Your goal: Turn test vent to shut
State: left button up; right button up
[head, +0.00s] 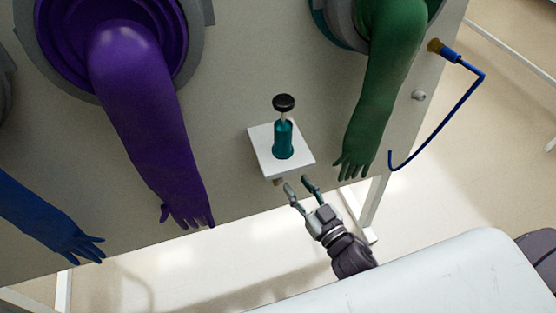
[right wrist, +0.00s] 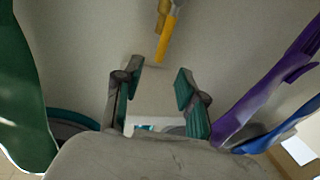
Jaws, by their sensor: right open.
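The test vent appears to be the brass fitting with a yellow lever (right wrist: 168,38) at the top of the right wrist view. The lever slants slightly, its free end pointing down in that picture. In the head view only a small brass bit (head: 277,182) shows below the white shelf, which hides the rest. My right gripper (head: 299,184) is open and empty, in front of and just below the shelf's near corner. In the right wrist view its fingers (right wrist: 158,82) are spread, with the lever beyond the tips and not between them. My left gripper is not in view.
A white shelf (head: 262,160) on the panel holds a teal cylinder (head: 283,140) with a black knob. A purple glove (head: 140,120) hangs left, a green glove (head: 385,80) right, a blue glove (head: 45,222) far left. A blue hose (head: 440,122) hangs at the right edge.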

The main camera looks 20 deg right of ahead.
jog(key=x, duration=0.9)
jog(key=shift+w+a+p, duration=0.15)
jog(key=shift+w+p, duration=0.05)
jog(key=shift+p, duration=0.2)
grip_shut()
